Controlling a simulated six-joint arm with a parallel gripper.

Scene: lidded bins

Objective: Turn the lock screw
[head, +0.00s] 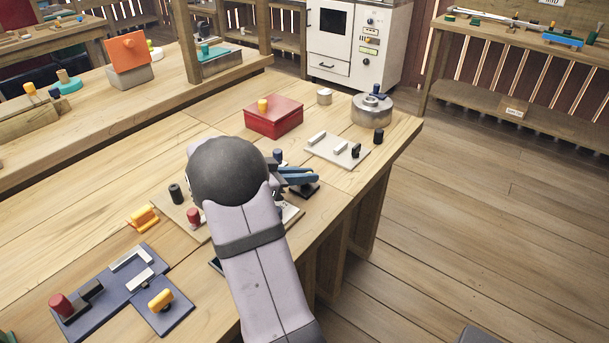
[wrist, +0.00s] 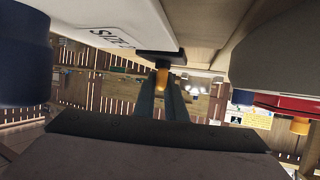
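My gripper (head: 300,176) is at the right side of the bench in the head view, with two blue-grey fingers pointing right, just above a small dark part (head: 304,190). In the wrist view, the fingertips (wrist: 162,92) reach towards a dark block, with a small orange-yellow knob (wrist: 162,80) between or just beyond them. I cannot tell whether the fingers touch it. I cannot tell which part is the lock screw. My arm hides much of the light panel (head: 291,213) beneath it.
A red lidded box (head: 273,117) with a yellow knob stands behind the gripper. Near it are a pale plate (head: 337,150) with handles and a round metal pot (head: 371,112). Blue plates (head: 110,297) lie at the front left. A red knob (head: 193,217) stands close to my arm.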

